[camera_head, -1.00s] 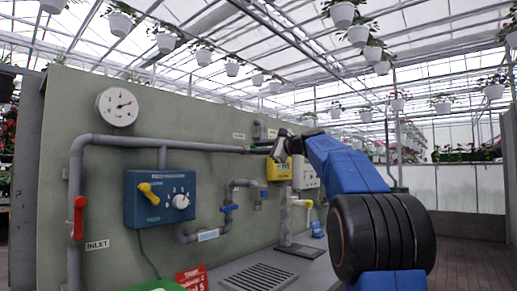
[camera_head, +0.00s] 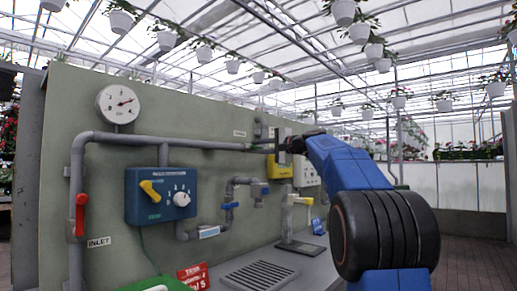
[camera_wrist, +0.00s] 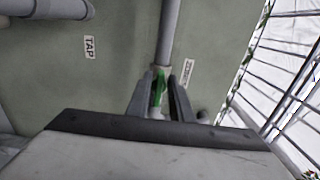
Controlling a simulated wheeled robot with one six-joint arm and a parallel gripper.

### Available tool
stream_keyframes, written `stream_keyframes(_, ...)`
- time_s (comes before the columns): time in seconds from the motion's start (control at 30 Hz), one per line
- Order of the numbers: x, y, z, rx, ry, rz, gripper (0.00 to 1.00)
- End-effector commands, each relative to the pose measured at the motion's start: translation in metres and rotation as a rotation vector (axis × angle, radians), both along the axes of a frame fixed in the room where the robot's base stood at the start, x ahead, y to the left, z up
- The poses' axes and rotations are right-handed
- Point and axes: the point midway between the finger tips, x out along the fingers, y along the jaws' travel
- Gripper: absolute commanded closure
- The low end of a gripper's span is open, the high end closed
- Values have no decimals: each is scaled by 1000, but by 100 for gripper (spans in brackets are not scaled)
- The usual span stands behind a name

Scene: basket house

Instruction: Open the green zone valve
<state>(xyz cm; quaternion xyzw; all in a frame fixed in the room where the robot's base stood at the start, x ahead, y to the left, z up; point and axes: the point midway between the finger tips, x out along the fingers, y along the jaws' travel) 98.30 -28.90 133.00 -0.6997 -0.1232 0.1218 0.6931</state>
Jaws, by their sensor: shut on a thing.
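The green valve handle (camera_wrist: 158,88) shows in the wrist view as a narrow upright strip between my two dark fingers. It lies roughly in line with the grey pipe (camera_wrist: 169,35) beyond it. My gripper (camera_wrist: 160,95) is shut on this handle. In the head view my gripper (camera_head: 279,146) is at the right end of the upper pipe, above the yellow box. The valve body is mostly hidden by my fingers in the wrist view.
A blue control box (camera_head: 160,197) with yellow lever and white dial, a gauge (camera_head: 117,104) and a red-handled inlet valve (camera_head: 80,215) are on the panel (camera_head: 66,110). A yellow box (camera_head: 280,168) and a white box (camera_head: 306,170) sit close to my gripper.

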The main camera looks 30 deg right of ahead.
Motion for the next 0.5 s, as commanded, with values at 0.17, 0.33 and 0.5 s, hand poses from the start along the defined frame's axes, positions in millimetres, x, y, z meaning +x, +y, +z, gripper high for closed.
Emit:
stream_keyframes(0.17, 0, 0, -2, -7, 1, 1, 100)
stream_keyframes(0.33, 1, -1, -2, -6, 1, 1, 100)
stream_keyframes(0.5, 1, 0, -2, -6, 1, 1, 72)
